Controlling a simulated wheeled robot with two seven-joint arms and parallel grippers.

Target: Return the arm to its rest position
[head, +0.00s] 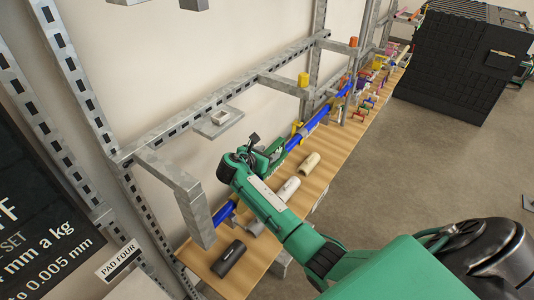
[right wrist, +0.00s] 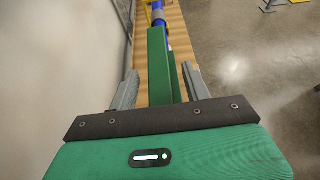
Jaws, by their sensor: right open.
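My right arm reaches in from the lower right of the head view, over the wooden bench (head: 338,150). Its gripper (head: 266,152) is above the bench, beside the long blue pipe (head: 316,122). In the right wrist view the two grey fingers of this gripper (right wrist: 160,72) are spread apart. A green bar shows between them; I cannot tell what it belongs to. The blue pipe (right wrist: 158,14) shows beyond the fingers. I see nothing held. The arm covers part of the pipe in the head view. My left gripper is not in view.
A grey slotted metal frame (head: 190,112) stands along the wall behind the bench. A cream cylinder (head: 309,163), a white cylinder (head: 288,189) and a black cylinder (head: 229,258) lie on the bench. A black cabinet (head: 461,60) stands at the back right. Open floor lies right of the bench.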

